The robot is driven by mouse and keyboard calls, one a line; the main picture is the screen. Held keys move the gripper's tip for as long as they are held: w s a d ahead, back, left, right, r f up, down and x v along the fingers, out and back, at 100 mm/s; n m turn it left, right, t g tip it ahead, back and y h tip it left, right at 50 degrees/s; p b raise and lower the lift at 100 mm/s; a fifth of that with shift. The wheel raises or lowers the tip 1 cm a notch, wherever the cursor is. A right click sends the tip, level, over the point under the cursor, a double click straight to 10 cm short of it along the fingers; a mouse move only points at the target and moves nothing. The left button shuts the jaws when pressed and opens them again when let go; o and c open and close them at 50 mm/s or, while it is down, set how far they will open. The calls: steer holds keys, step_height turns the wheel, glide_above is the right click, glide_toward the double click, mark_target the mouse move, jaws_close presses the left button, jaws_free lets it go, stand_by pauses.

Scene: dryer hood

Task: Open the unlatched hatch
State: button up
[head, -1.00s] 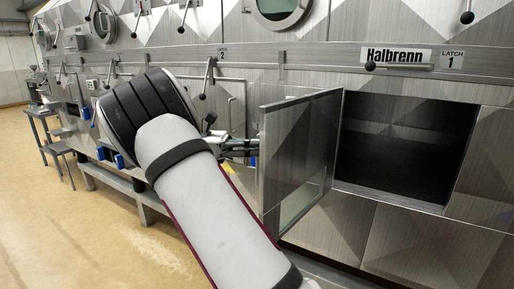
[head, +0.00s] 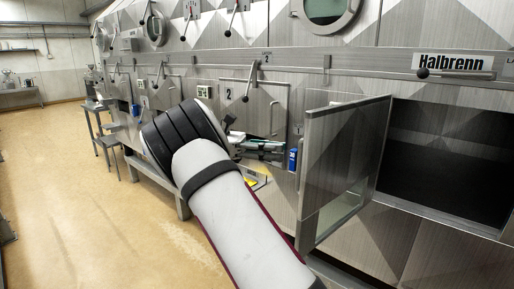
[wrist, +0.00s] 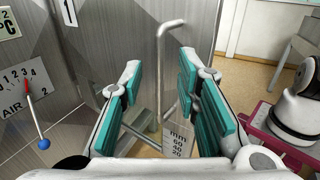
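The hatch door (head: 345,160) stands swung well out from its dark square opening (head: 445,160), below the Halbrenn plate. Its face with a "1" label shows in the wrist view (wrist: 98,60). A bent bar handle (wrist: 163,75) is on that door, seen between and beyond my fingers. My gripper (head: 265,152) is left of the door in the head view, partly hidden behind my forearm. In the wrist view my gripper (wrist: 160,100) is open, its teal-padded fingers apart with nothing clamped between them. I cannot tell how far the handle is from the fingertips.
A closed hatch marked 2 (head: 250,100) with its own bar handle is behind my gripper. Lever knobs line the metal wall. A small stool (head: 108,145) stands at the left. The tan floor (head: 70,190) at the left is clear.

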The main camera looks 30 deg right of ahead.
steer(key=shift+v, duration=2.65)
steer(key=shift+w, duration=0.1)
